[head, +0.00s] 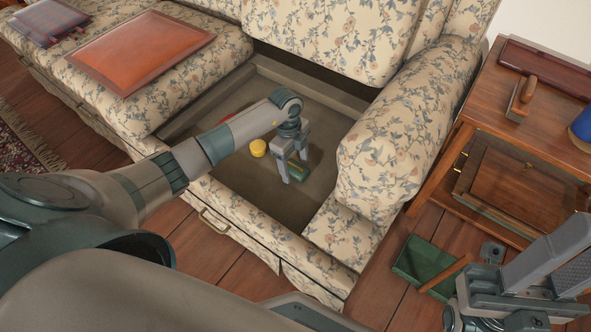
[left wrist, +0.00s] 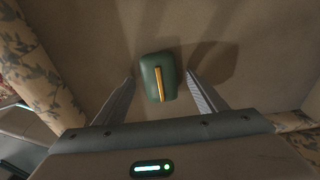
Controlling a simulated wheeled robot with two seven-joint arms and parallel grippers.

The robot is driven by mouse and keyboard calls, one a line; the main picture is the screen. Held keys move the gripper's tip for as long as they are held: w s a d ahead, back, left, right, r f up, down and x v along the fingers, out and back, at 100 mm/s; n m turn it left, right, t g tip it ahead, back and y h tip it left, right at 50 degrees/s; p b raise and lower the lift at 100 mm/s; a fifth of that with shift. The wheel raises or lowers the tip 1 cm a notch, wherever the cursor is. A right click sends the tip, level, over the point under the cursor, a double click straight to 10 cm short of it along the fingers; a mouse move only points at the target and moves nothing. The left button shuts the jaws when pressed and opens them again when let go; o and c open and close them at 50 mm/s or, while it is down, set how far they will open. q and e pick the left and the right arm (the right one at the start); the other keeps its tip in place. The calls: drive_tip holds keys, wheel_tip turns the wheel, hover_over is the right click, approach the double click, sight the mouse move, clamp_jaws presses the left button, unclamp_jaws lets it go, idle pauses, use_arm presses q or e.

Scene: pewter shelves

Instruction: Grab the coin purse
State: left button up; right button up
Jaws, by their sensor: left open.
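The coin purse, a small dark green pouch with a gold strip along its top, lies on the floor of the sofa's open storage well; it shows in the left wrist view (left wrist: 149,84) and partly in the head view (head: 299,171). My left gripper (head: 294,170) points down over it, open. In the left wrist view the purse lies between the two spread fingers (left wrist: 160,80), with a gap on either side. My right gripper (head: 535,275) is at the lower right, partly cut off, and its jaws are unclear.
The well (head: 262,192) also holds a yellow round object (head: 258,148) and a red item mostly behind my left arm. The floral armrest (head: 385,165) borders it on the right. A wooden side table (head: 535,105) and a green tray (head: 420,262) stand farther right.

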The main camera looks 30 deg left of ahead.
use_arm(q)
drive_tip(key=shift+f, duration=0.25)
idle(0.6)
drive_tip(key=c, duration=1.2)
